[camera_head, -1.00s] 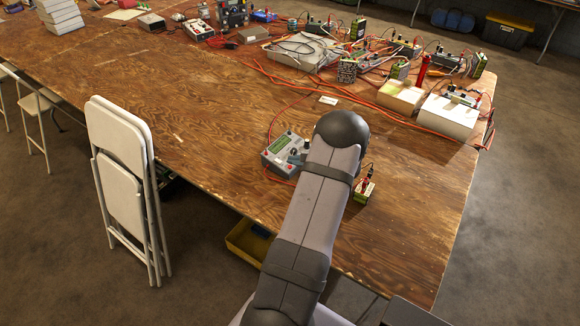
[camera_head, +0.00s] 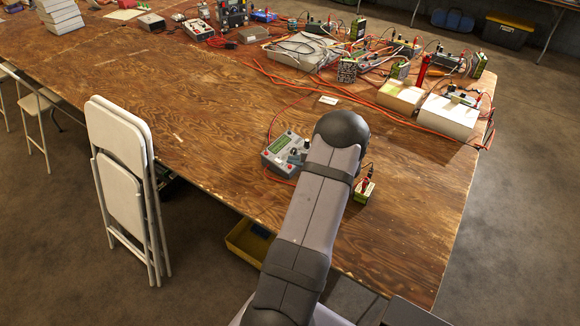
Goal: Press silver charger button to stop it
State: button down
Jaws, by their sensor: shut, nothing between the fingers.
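A grey charger (camera_head: 278,158) with a green display (camera_head: 280,143) sits on the wooden table near its front edge, just left of my arm. It has a red spot on its front face and dark parts on its right side, partly covered by my arm. A silver button cannot be made out at this size. A small green and white battery (camera_head: 365,191) with a red and black lead stands just right of my arm. My gripper is hidden behind my own arm, so its place relative to the button cannot be told.
The wooden table (camera_head: 200,140) is clear left of the charger. Red cables (camera_head: 330,92) run across it behind the charger. Several chargers, batteries and boxes crowd the back right. A folded white chair (camera_head: 122,180) stands at the front edge, and a yellow bin (camera_head: 243,246) sits below.

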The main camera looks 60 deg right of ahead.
jog(key=shift+w+f+b, duration=0.15)
jog(key=shift+f+b, duration=0.65)
jog(key=shift+b, duration=0.35)
dwell(0.8)
jog(key=shift+r, duration=0.15)
jog(key=shift+r+p, duration=0.35)
jog(key=shift+r, duration=0.3)
jog(key=shift+r, duration=0.1)
jog(key=r+p, duration=0.1)
jog(key=r, duration=0.1)
jog(key=s+r+p, duration=0.1)
jog(key=r, duration=0.1)
jog(key=shift+s+r+p, duration=0.1)
jog(key=shift+r+p, duration=0.25)
dwell(0.3)
dwell(0.6)
